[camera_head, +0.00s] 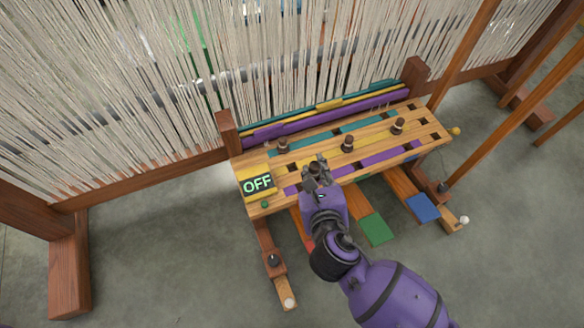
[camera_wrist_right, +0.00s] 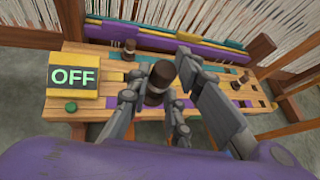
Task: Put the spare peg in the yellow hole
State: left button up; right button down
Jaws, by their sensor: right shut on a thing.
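My right gripper (camera_head: 316,182) is over the front left part of the slotted wooden board (camera_head: 266,207). It is shut on a dark brown peg with a pale band, which shows between its fingers in the wrist view (camera_wrist_right: 158,82). The peg's lower end is partly hidden, so I cannot tell whether it is in a hole or above the board. Other similar pegs stand on the board: one at the back left (camera_head: 283,145), one near the middle (camera_head: 347,143) and one toward the right (camera_head: 398,126). The board has teal, yellow and purple strips with dark square holes. My left gripper is not in view.
A yellow box with an OFF display (camera_head: 257,185) and a green button (camera_head: 264,204) are at the board's left end. Loom threads (camera_head: 150,80) rise behind. Green (camera_head: 376,229) and blue (camera_head: 423,208) pedals lie in front. Wooden posts stand at the right.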

jog(key=w+a+f+b, duration=0.2)
jog(key=w+f+b, duration=0.1)
jog(key=f, duration=0.1)
jog(key=w+a+f+b, duration=0.1)
jog(key=w+f+b, duration=0.2)
jog(key=w+f, duration=0.1)
jog(key=w+a+f+b, duration=0.2)
jog(key=w+f+b, duration=0.2)
jog(key=shift+w+a+f, duration=0.1)
jog(key=shift+a+f, duration=0.2)
jog(key=shift+f, duration=0.05)
jog(key=shift+r, duration=0.15)
jog(key=shift+f, duration=0.6)
jog(key=c, duration=1.6)
grip_release()
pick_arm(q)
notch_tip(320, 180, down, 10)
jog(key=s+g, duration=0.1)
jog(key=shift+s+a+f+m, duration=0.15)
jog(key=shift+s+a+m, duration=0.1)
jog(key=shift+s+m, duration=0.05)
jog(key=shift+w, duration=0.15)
